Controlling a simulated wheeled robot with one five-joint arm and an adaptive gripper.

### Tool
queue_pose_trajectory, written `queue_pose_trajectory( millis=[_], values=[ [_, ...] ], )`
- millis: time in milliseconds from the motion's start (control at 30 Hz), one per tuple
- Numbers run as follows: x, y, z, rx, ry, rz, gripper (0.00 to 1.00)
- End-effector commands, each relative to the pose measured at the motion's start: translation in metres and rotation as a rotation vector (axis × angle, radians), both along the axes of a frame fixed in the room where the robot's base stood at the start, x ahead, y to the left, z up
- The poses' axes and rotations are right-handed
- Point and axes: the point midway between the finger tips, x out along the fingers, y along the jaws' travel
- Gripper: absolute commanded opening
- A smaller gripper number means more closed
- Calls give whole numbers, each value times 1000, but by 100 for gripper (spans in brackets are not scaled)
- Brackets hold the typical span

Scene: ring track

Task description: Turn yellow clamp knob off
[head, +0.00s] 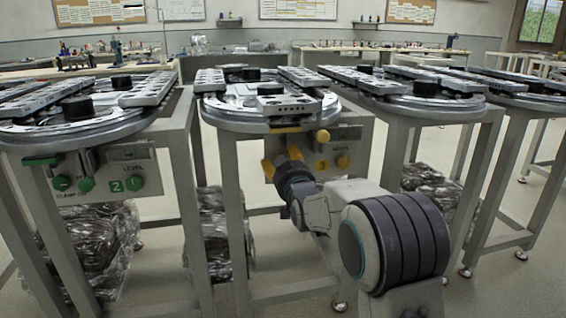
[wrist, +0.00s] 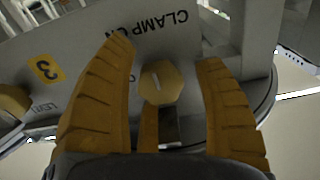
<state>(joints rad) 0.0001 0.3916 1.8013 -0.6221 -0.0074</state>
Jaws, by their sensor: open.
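The yellow clamp knob (wrist: 160,83) is a hexagonal knob with a short pale line on its face. In the wrist view it sits between the two yellow fingers of my open gripper (wrist: 164,58), with a visible gap on either side. The "CLAMP ON" label reads upside down above it on the grey panel (wrist: 85,75). In the head view my gripper (head: 281,162) is at the left part of the panel marked 3 and hides the clamp knob.
A second yellow knob, marked LEVEL (head: 343,160), is to the right on the same panel. A yellow-tipped lever (head: 323,136) sticks out above it. The round track table (head: 270,112) overhangs the panel. A neighbouring station has green knobs (head: 86,184). Wrapped bundles (head: 213,235) lie below.

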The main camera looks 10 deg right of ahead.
Motion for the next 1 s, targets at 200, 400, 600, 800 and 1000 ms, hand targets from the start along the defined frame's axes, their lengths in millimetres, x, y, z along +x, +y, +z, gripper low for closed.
queue_pose_trajectory(
  millis=[200,400,600,800,1000],
  values=[
    [0,0,0,0,0,0,50],
    [0,0,0,0,0,0,33],
    [0,0,0,0,0,0,15],
    [0,0,0,-1,0,0,4],
    [0,0,0,-39,0,0,4]
  ],
)
